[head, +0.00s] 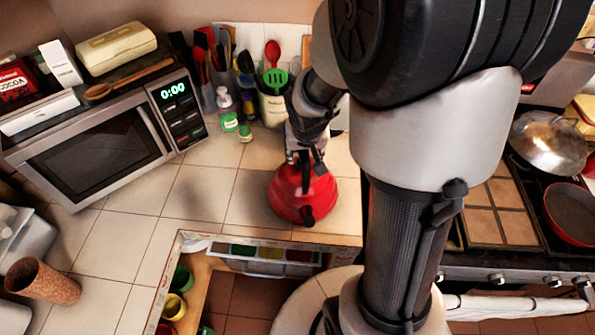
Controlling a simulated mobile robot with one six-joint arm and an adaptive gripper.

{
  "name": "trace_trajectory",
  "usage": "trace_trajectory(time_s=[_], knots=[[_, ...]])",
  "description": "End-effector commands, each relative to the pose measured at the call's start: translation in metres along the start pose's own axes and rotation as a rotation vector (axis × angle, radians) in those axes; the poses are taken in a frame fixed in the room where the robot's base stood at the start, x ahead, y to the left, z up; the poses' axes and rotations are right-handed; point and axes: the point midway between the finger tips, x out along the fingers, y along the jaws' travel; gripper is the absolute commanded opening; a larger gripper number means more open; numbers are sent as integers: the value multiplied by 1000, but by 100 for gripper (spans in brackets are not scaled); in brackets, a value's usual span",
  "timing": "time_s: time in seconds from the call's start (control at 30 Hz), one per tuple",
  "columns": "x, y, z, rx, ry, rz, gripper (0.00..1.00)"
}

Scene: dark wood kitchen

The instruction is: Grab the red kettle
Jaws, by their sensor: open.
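The red kettle (289,203) stands upright on the tiled counter (210,190), close to its front edge. Its dark spout or lower fitting points toward the front. My gripper (305,170) is directly above the kettle, pointing down, with its fingers at the kettle's top around the handle area. The fingers are open. The handle is mostly hidden by the gripper, and I cannot tell whether the fingers touch it.
A microwave (95,155) with boxes on top stands at the left. Utensil holders (272,105) and small green-labelled jars (229,121) stand behind the kettle. A stove with a red pan (572,213) is at the right. Counter left of the kettle is clear.

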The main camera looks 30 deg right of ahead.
Motion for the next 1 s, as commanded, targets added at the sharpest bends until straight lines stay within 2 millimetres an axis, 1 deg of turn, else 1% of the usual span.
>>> trace_trajectory(time_s=[0.17, 0.8, 1.0], knots=[[-1, 0, -1, 0, 1, 0, 43], [-1, 0, 0, 0, 1, 0, 1], [-1, 0, 0, 0, 1, 0, 0]])
